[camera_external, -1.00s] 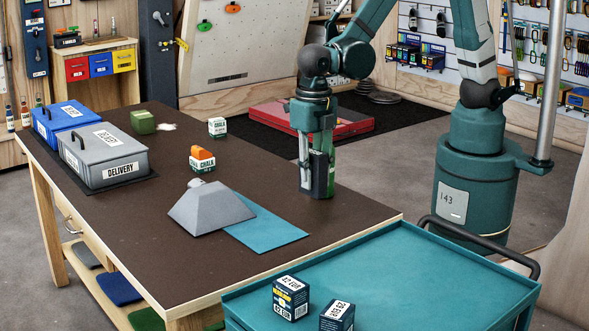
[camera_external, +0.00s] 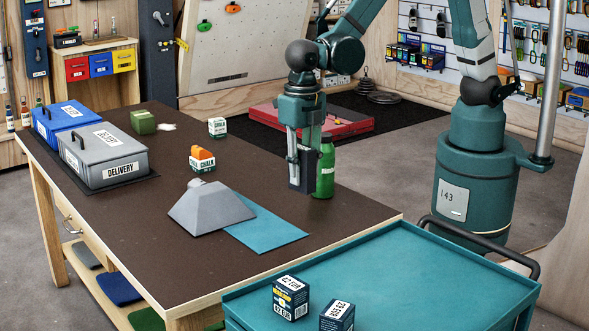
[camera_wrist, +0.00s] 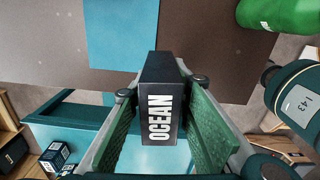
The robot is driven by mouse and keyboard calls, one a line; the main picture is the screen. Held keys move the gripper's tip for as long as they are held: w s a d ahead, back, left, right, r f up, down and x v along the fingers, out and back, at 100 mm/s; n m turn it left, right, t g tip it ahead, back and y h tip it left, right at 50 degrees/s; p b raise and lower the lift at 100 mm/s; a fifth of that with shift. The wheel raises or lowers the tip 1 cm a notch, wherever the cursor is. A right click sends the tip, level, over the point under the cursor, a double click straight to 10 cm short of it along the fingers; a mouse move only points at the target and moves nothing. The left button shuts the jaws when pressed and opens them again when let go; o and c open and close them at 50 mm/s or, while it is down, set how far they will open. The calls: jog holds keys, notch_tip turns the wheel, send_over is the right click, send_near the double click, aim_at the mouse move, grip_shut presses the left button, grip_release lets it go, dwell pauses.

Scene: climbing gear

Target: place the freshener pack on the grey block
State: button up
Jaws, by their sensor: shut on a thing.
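The freshener pack is a dark box marked OCEAN (camera_wrist: 161,105) in the wrist view. My gripper (camera_wrist: 161,88) is shut on it, with a green-padded finger on each side. In the external view my gripper (camera_external: 303,180) points down near the table's right edge, and its fingers partly hide the pack. I cannot tell whether the pack's bottom touches the table. The grey block (camera_external: 211,211) has sloping sides and a small flat top. It stands to the left of my gripper, partly over a blue mat (camera_external: 268,232).
A green bottle (camera_external: 325,168) stands just right of my gripper. An orange-and-white chalk pack (camera_external: 202,160) stands behind the block, with another chalk box (camera_external: 217,127) farther back. A grey delivery box (camera_external: 105,157) is at the left. A blue trolley (camera_external: 400,265) adjoins the front.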

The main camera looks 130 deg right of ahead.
jog(key=w+d+r+p, duration=0.4)
jog(key=w+d, duration=0.4)
notch_tip(320, 180, up, 4)
jog(key=m+p, duration=0.1)
jog(key=p, duration=0.3)
send_over(209, 188)
jog(key=shift+f+p, duration=0.35)
jog(key=shift+f, duration=2.75)
jog(key=shift+f, duration=0.1)
jog(key=shift+f, duration=1.75)
jog(key=shift+f, duration=0.2)
